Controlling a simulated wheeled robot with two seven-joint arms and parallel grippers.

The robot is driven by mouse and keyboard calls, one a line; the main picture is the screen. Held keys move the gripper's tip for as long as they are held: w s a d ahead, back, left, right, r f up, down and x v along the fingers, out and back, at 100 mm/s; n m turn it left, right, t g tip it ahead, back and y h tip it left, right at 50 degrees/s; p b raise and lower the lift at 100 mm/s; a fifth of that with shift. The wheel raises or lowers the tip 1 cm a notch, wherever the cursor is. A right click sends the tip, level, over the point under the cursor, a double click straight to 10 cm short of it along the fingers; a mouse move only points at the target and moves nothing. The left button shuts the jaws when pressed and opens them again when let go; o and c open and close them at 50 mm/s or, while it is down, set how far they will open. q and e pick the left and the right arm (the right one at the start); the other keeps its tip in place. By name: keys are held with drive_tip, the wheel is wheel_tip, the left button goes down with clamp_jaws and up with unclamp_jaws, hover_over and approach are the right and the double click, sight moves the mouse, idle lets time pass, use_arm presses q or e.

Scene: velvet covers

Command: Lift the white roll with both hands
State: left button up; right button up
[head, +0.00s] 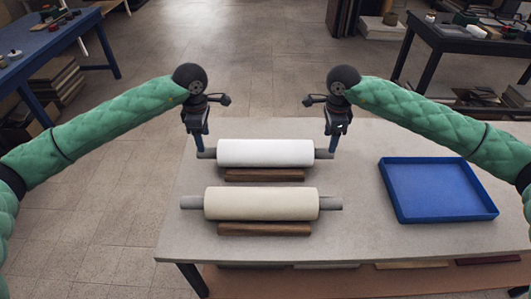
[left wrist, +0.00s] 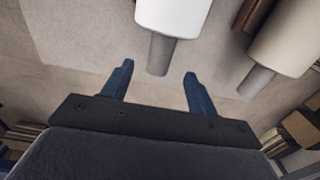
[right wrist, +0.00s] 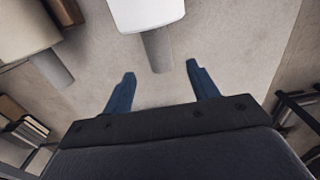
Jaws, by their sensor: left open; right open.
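The white roll (head: 265,153) lies across the far part of the table, with a grey core end sticking out on each side. My left gripper (head: 200,151) is at its left core end, and my right gripper (head: 333,150) is at its right core end. In the left wrist view the open fingers (left wrist: 160,80) stand on either side of the grey core end of the white roll (left wrist: 172,16). In the right wrist view the open fingers (right wrist: 160,78) likewise stand on either side of the other core end of the white roll (right wrist: 147,14). Whether the fingers touch the core cannot be told.
A cream roll (head: 261,203) lies nearer on the grey table (head: 350,245). Brown wooden strips (head: 264,229) lie by both rolls. An empty-looking blue tray (head: 437,190) stands to the right. A blue bench (head: 45,42) and a dark table (head: 470,42) stand farther back.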

sight(206, 153)
use_arm(q)
drive_tip(key=shift+f, duration=0.1)
use_arm(e)
drive_tip(key=shift+f, duration=0.1)
use_arm(q)
drive_tip(key=shift+f, duration=3.85)
use_arm(e)
drive_tip(key=shift+f, duration=3.85)
use_arm(q)
clamp_jaws()
use_arm(e)
clamp_jaws()
drive_tip(key=shift+r, duration=0.1)
